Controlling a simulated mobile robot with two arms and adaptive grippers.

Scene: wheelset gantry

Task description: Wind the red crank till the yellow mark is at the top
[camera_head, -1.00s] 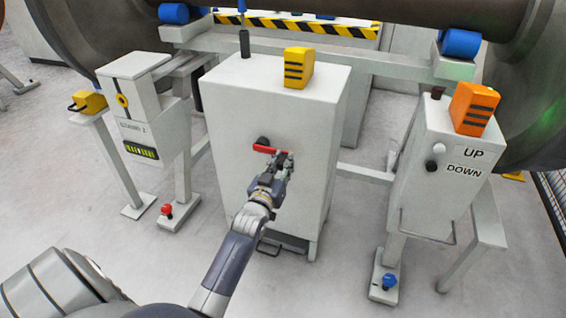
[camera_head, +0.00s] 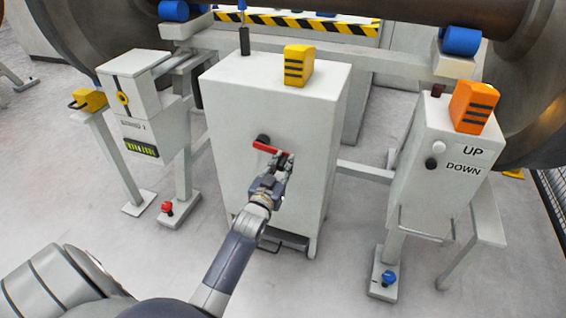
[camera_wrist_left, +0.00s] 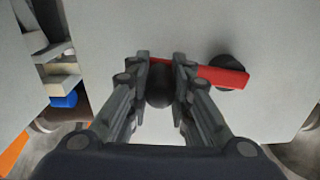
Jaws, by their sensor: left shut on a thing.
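The red crank (camera_head: 268,148) is on the front of the grey cabinet (camera_head: 230,105). Its dark hub (camera_head: 263,139) is at the upper left end, and the red arm slopes down to the right. My left gripper (camera_head: 281,160) is at the lower right end of the arm. In the left wrist view the gripper (camera_wrist_left: 160,75) is shut around the black knob (camera_wrist_left: 159,92), with the red arm (camera_wrist_left: 222,75) running right to the dark hub. I cannot make out a yellow mark on the crank or wheels. My right gripper is out of view.
A yellow striped block (camera_head: 299,66) sits on the cabinet top. The UP/DOWN post (camera_head: 430,180) with an orange block (camera_head: 474,107) stands to the right, and another grey post (camera_head: 150,115) to the left. A large wheelset (camera_head: 350,12) lies behind. The floor between is clear.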

